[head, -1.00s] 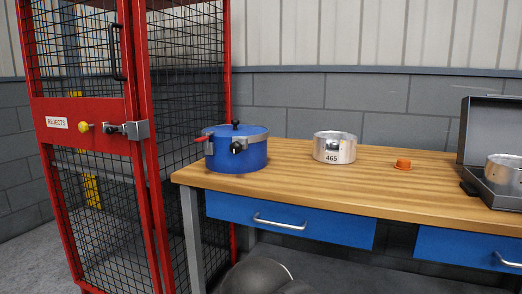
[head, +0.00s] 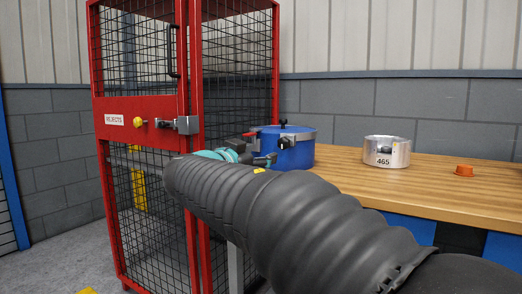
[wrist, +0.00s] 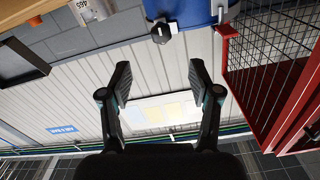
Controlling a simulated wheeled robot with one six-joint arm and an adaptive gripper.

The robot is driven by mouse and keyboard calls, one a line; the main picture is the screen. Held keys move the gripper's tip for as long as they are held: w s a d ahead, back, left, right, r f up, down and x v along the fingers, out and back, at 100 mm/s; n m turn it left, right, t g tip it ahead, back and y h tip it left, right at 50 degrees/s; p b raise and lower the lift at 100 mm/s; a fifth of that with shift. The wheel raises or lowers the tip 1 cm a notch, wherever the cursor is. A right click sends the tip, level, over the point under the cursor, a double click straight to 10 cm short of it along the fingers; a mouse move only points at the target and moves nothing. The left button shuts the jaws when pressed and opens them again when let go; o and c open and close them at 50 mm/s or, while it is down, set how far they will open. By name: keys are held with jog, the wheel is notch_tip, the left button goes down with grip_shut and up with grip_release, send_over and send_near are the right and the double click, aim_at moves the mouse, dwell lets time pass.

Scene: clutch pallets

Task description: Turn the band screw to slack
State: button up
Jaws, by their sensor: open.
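The blue drum (head: 300,157) stands on the left end of the wooden bench, with a grey metal band around its top. A black knob, the band screw (head: 285,143), sits on the band's front. In the wrist view the drum (wrist: 190,12) and the band screw (wrist: 160,32) show at the top edge, upside down. My gripper (wrist: 160,75) is open and empty, its two black fingers apart, with the screw beyond the fingertips. In the head view my arm crosses the front, and its end is close to the drum's left; the fingertips are hard to make out there.
A red mesh cage marked REJECTS (head: 116,121) stands left of the drum, close to my arm. A silver ring marked 465 (head: 398,155) and an orange cap (head: 463,170) stand on the bench (head: 440,182) to the right. Bare bench lies between them.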

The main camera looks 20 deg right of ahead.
aim_at(282, 145)
jog(key=p+x, duration=0.3)
jog(key=x, duration=1.1)
jog(key=shift+a+r, duration=0.1)
jog(key=c, duration=1.2)
